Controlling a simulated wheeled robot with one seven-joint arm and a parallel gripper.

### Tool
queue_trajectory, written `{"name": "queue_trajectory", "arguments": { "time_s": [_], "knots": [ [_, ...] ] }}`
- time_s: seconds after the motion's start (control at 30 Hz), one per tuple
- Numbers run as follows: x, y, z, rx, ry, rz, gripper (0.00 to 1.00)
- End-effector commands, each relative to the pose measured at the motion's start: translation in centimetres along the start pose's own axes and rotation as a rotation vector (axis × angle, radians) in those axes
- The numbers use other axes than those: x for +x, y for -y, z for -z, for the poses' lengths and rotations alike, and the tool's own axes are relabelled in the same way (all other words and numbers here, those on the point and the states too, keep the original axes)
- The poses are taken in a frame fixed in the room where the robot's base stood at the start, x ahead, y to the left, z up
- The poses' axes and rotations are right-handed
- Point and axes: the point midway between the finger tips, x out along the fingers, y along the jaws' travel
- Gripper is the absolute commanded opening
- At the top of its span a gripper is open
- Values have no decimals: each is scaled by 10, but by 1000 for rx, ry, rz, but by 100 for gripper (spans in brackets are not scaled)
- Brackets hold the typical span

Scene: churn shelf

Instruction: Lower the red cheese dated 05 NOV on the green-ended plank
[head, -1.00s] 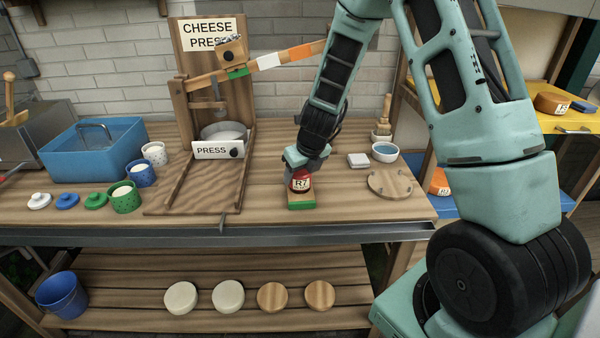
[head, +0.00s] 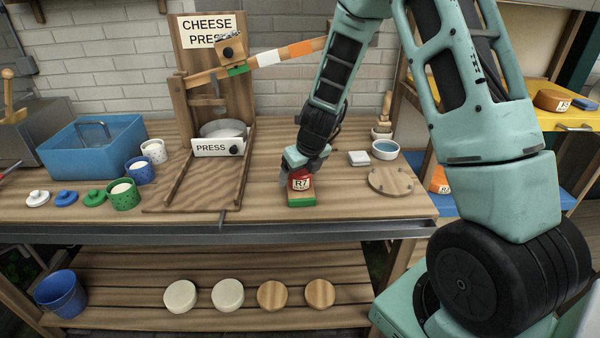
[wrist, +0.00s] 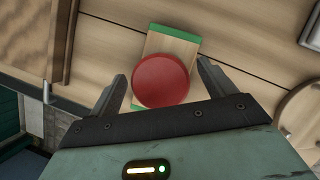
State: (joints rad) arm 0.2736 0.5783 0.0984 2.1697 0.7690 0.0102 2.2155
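The red cheese (head: 300,182), a round block with a white label reading R7, sits on the green-ended plank (head: 301,203) on the bench. The label's smaller print is too small to read. In the wrist view the cheese (wrist: 160,81) shows its plain red top near the plank's middle, with one green end (wrist: 172,29) clear beyond it. My gripper (wrist: 162,82) is open. Its two fingers stand either side of the cheese, with a narrow gap visible on each side. In the head view the gripper (head: 302,168) is directly over the cheese and partly hides it.
The wooden cheese press (head: 212,130) stands to the left. A round wooden board (head: 390,181), a small white block (head: 358,158) and a blue-filled bowl (head: 385,149) are to the right. The bench's front edge (head: 330,233) is close to the plank.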

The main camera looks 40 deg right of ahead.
Motion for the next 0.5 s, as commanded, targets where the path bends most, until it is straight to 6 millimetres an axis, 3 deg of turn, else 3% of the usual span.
{"name": "queue_trajectory", "arguments": {
  "time_s": [0.27,0.5],
  "knots": [
    [-3,0,0,-1,0,0,83],
    [-43,-1,-2,-3,3,1,83]
  ]
}}
